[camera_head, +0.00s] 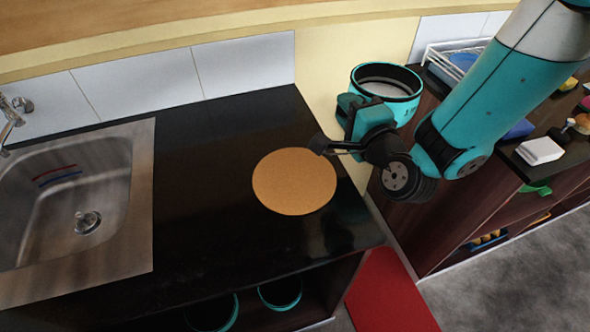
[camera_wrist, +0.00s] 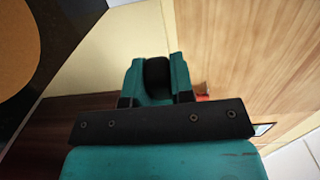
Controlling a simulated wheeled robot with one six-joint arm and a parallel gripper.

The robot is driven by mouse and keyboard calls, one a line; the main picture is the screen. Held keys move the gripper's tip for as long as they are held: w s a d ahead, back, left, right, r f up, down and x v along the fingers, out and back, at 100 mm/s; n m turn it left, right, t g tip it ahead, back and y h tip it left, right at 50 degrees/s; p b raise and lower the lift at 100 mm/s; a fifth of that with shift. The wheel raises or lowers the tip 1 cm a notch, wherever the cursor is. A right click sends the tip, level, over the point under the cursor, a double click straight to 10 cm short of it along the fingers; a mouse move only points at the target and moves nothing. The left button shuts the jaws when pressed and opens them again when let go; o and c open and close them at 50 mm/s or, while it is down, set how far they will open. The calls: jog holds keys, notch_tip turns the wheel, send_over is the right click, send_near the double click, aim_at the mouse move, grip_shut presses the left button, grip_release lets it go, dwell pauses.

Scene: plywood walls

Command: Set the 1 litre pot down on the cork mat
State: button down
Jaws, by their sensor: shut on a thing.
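The teal pot (camera_head: 404,110) with a black rim and pale inside is held up by my gripper (camera_head: 350,107), over the gap to the right of the black counter. Its opening faces up and it looks roughly upright. My gripper is shut on it, though the grip point is partly hidden in the head view. In the wrist view, my gripper (camera_wrist: 156,78) has a dark piece between its fingers, perhaps the pot's handle. The round cork mat (camera_head: 294,182) lies flat and bare on the counter, left of the pot. Its edge shows in the wrist view (camera_wrist: 14,45).
A steel sink (camera_head: 90,215) is set in the counter's left part. A dark shelf unit (camera_head: 470,190) with a white dish rack (camera_head: 440,62) and small items stands at right. A red mat (camera_head: 388,295) lies on the floor. The counter around the cork mat is clear.

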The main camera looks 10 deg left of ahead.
jog(key=s+a+r+n+g+y+p, duration=0.2)
jog(key=s+a+r+n+g+y, duration=0.3)
jog(key=s+a, duration=0.8)
jog(key=shift+m, duration=0.4)
notch_tip(320, 180, down, 19)
jog(key=b, duration=1.9)
jog(key=shift+w+d+r, duration=0.15)
jog(key=shift+f+b, duration=0.2)
jog(key=shift+b, duration=0.15)
jog(key=c, duration=1)
grip_release()
